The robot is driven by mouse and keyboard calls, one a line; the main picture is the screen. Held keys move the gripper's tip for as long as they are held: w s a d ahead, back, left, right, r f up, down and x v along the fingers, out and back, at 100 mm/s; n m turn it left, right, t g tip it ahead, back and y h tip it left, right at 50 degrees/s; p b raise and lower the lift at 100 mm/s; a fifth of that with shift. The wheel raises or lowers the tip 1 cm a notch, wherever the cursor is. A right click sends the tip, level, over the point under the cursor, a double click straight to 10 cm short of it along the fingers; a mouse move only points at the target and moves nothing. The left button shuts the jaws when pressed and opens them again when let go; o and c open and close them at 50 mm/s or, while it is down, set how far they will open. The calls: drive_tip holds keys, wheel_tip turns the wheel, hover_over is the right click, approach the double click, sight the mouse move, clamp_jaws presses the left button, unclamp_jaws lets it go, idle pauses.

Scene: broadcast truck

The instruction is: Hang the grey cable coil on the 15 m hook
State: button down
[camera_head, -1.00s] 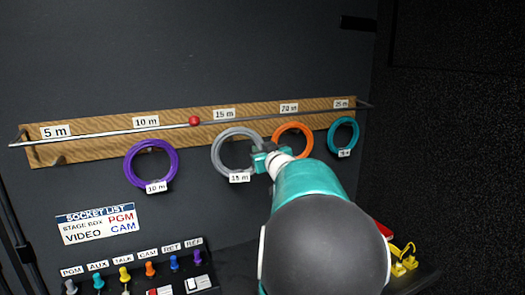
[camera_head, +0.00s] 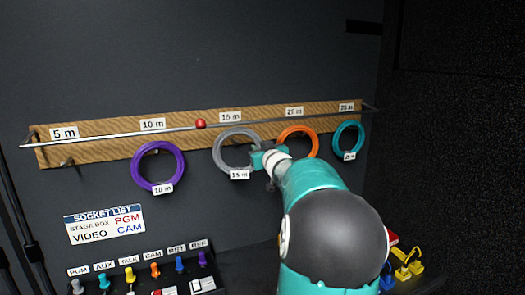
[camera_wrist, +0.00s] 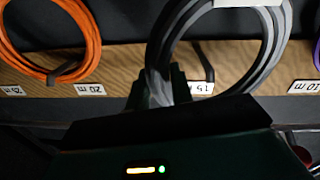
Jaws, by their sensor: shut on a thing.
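The grey cable coil (camera_head: 219,153) is upright in front of the wooden hook board (camera_head: 105,150), below the board's "15 m" label (camera_head: 231,116). It carries its own white "15 m" tag. My gripper (camera_head: 263,160) is shut on the coil's right side in the head view. In the wrist view, which is upside down, my gripper (camera_wrist: 160,92) pinches the coil's cable (camera_wrist: 272,40). The dark 15 m hook (camera_wrist: 207,63) shows within the coil's opening there. I cannot tell whether the coil rests on it. In the head view the hook is not clear.
A purple coil (camera_head: 136,166) hangs left, an orange coil (camera_head: 313,137) and a teal coil (camera_head: 361,142) right, close by. A metal rail (camera_head: 90,140) with a red ball (camera_head: 200,124) runs across the board's front. A socket panel (camera_head: 208,270) with coloured plugs is below.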

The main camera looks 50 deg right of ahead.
drive_tip(key=shift+w+d+f, duration=0.4)
drive_tip(key=shift+w+d, duration=0.05)
drive_tip(key=shift+w, duration=0.3)
drive_tip(key=shift+w+d+f, duration=0.45)
drive_tip(key=shift+w, duration=0.25)
drive_tip(key=shift+w+d+f, duration=0.4)
drive_tip(key=shift+w+d, duration=0.05)
drive_tip(key=shift+w, duration=0.3)
drive_tip(key=c, duration=1.3)
unclamp_jaws()
drive_tip(key=shift+o, duration=0.8)
drive_tip(key=shift+f, duration=0.15)
drive_tip(key=v, duration=1.3)
drive_tip(key=shift+s+a, duration=0.3)
